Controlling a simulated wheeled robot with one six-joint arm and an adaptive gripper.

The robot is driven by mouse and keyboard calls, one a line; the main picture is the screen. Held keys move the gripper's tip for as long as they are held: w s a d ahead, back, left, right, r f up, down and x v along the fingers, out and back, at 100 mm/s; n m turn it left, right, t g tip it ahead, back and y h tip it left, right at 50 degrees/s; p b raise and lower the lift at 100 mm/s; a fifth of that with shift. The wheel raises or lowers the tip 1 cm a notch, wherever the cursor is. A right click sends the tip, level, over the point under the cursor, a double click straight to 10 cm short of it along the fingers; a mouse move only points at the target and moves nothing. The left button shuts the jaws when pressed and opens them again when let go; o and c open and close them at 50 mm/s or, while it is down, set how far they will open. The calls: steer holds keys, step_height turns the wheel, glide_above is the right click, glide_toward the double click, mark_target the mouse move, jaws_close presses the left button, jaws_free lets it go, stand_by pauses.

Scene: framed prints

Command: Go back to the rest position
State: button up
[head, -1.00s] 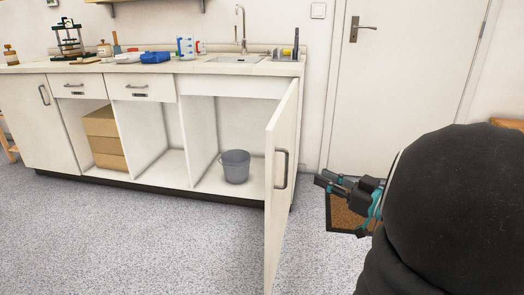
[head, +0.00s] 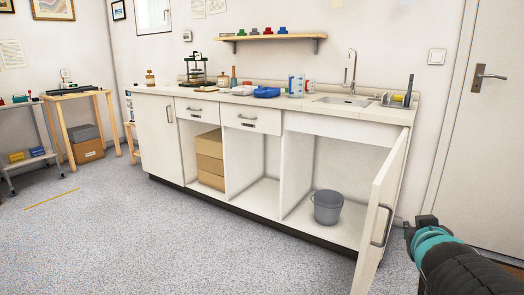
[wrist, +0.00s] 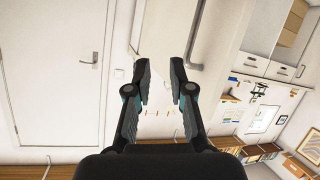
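My gripper (wrist: 160,82) is open in the wrist view, with its two dark fingers apart and nothing between them. In the head view, my arm shows at the lower right, close to the open cabinet door (head: 381,215). The fingers cannot be made out clearly there.
A long white counter (head: 230,100) holds a sink and lab items. Its open compartments hold cardboard boxes (head: 209,158) and a grey bucket (head: 328,206). The cabinet door juts into the room. The speckled floor (head: 150,240) in front is clear.

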steer(key=s+a+f+g+y, duration=0.2)
steer(key=s+a+f+g, duration=0.1)
steer(key=s+a, duration=0.5)
steer(key=s+a+f+n+g+y+p, duration=0.1)
steer(key=s+a+f+g+y, duration=0.2)
steer(key=s+a, duration=0.5)
steer(key=shift+a+f+g, duration=0.45)
steer(key=shift+a+g, duration=0.05)
steer(key=shift+g, duration=0.1)
steer(key=shift+s, duration=0.2)
